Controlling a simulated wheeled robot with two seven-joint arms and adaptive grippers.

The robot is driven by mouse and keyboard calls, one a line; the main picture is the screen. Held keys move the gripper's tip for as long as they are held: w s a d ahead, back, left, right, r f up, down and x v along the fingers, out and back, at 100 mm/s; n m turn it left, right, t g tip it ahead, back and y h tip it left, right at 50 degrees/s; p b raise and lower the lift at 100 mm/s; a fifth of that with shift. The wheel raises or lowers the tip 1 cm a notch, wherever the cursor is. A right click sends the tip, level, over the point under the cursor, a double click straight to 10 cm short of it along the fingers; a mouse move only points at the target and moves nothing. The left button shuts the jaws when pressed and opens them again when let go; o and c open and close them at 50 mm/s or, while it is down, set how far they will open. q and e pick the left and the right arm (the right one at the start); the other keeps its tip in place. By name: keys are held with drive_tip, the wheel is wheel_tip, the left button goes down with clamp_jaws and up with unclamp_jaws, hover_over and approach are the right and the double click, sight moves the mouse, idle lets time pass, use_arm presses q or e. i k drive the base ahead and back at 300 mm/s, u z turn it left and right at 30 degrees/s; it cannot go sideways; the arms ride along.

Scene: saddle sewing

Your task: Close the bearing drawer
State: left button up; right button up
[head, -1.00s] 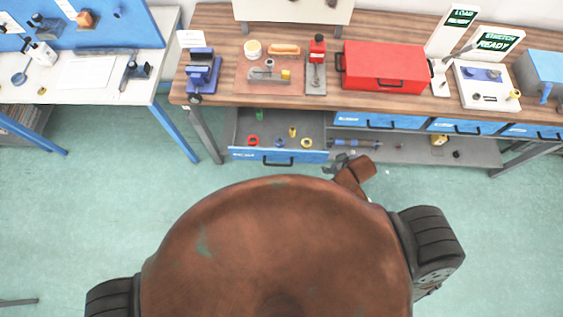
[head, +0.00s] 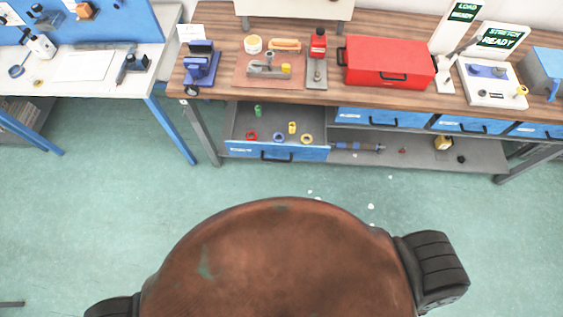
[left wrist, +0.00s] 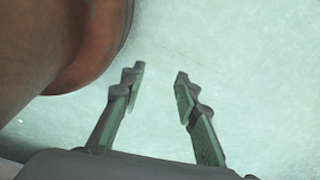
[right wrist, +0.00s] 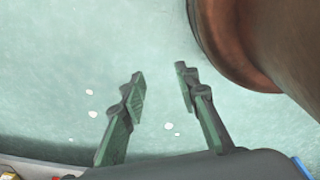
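The bearing drawer (head: 240,151) is a blue-fronted drawer at the left end under the wooden workbench. It is pulled out, and its grey inside shows a green part (head: 258,110), a red ring (head: 251,135), a blue ring (head: 279,137) and yellow parts (head: 306,138). Its dark handle (head: 276,157) is on the front face. My left gripper (left wrist: 158,76) is open and empty over the floor in the left wrist view. My right gripper (right wrist: 160,76) is open and empty over the floor in the right wrist view. Neither gripper shows in the head view.
Closed blue drawers (head: 380,117) sit to the right under the bench (head: 212,91). A lower shelf (head: 475,158) holds loose parts. A red toolbox (head: 388,62) stands on top. Small white bits (head: 371,206) lie on the floor.

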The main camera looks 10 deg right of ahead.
sight(310, 118)
drive_tip(key=k, duration=0.3)
drive_tip(key=z, duration=1.15)
drive_tip(key=i, duration=0.6)
drive_tip(key=u, duration=1.1)
